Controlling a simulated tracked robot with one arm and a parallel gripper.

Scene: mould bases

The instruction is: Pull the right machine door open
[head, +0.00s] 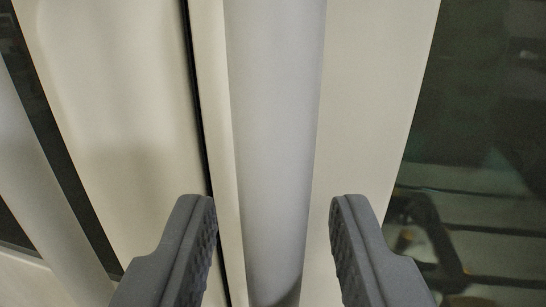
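The right machine door (365,100) is a cream panel with a dark window on its right side. Its long grey vertical bar handle (277,110) runs down the middle of the view. My gripper (274,205) is open, one dark grey finger on each side of the handle in the picture. Gaps show between both fingers and the bar, so neither visibly touches it. I cannot tell whether the fingertips reach the bar in depth. A narrow dark seam runs along the door's left edge, and the door looks shut.
The left door (120,110) is a cream panel left of the seam, with its own pale bar handle (40,170) at the far left. The right window (480,120) shows dark shapes and a yellowish-orange form low down, perhaps a reflection.

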